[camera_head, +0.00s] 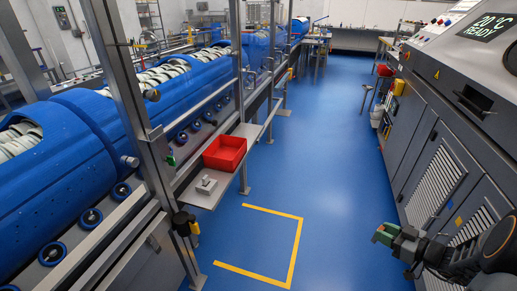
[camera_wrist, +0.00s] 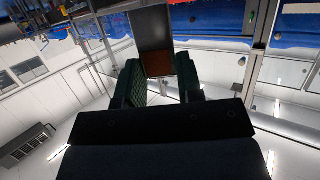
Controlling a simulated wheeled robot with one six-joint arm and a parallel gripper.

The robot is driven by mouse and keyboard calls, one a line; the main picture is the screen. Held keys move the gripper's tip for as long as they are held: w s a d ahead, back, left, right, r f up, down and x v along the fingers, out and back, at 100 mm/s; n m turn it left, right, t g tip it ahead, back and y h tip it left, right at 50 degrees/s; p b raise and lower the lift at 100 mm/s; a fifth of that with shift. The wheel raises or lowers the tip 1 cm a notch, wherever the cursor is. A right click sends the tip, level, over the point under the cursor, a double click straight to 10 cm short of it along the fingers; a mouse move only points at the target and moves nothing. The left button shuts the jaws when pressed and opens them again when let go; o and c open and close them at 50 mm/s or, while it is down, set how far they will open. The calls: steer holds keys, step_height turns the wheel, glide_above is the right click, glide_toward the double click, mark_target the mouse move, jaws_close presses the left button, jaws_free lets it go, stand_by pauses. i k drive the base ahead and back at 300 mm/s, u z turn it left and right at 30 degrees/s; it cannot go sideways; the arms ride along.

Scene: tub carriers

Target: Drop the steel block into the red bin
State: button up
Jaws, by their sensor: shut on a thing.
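The red bin (camera_head: 225,153) is an open, shallow box on a grey shelf beside the blue machine line, left of the middle in the head view. A small grey metal piece (camera_head: 206,185), block-like with a raised top, sits on the shelf just in front of it. My gripper (camera_head: 385,233) is at the lower right, over the floor beside the grey machine, well away from the bin. In the wrist view, its green-padded fingers are shut on a dark block-like thing (camera_wrist: 152,28) with a brownish lower face. I cannot tell whether this is the steel block.
A grey machine (camera_head: 440,165) with vents stands along the right. A metal post (camera_head: 140,110) and rails stand between the aisle and the blue line. The blue floor (camera_head: 315,165) is clear in the middle, with a yellow marking (camera_head: 295,250) in front of the shelf.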

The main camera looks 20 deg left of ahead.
mark_target(230, 157)
steer(key=u, duration=0.75)
steer(key=i, duration=0.85)
steer(key=u, duration=0.85)
steer(key=i, duration=1)
steer(key=z, duration=0.05)
